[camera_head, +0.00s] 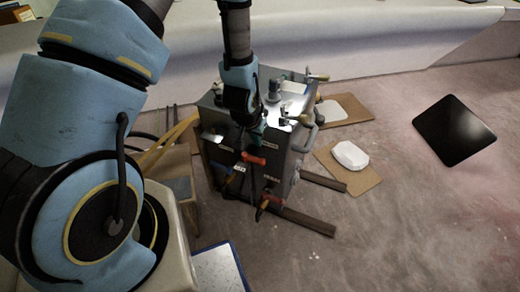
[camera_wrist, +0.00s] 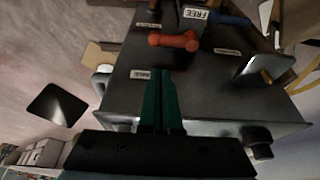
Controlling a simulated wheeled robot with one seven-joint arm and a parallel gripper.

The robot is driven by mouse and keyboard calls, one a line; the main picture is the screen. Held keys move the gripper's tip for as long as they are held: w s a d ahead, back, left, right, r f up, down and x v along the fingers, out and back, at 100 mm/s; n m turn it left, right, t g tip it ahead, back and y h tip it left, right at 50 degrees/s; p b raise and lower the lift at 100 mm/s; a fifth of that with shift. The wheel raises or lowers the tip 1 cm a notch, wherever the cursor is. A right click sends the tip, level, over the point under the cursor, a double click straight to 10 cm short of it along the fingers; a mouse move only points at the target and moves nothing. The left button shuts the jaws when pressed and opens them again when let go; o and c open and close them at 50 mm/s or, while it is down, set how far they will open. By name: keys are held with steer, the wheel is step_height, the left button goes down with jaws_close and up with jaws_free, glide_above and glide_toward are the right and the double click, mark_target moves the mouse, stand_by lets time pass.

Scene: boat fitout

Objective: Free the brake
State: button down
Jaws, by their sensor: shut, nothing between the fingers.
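A grey metal cabinet (camera_head: 222,150) stands on the floor with labelled controls on its faces; it fills the middle of the wrist view (camera_wrist: 200,85). A red handle (camera_wrist: 174,41) sticks out from its face, and it also shows in the head view (camera_head: 253,158). Behind it is a blue handle (camera_wrist: 230,19) beside a white label reading FREE (camera_wrist: 195,13). My gripper (camera_wrist: 160,74) has its green fingers together and empty, apart from the red handle in the wrist view. A small label near the fingertips is too blurred to read surely. Which control is the brake, I cannot tell.
Knobs and fittings (camera_head: 273,92) crowd the cabinet top. Wooden beams (camera_head: 300,220) reach out at its foot. A white block (camera_head: 350,155) on a brown board and a black panel (camera_head: 455,131) lie to the right. Open carpet lies between them.

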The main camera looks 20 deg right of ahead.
mark_target(254, 160)
steer(key=x, duration=0.9)
steer(key=shift+f, duration=0.4)
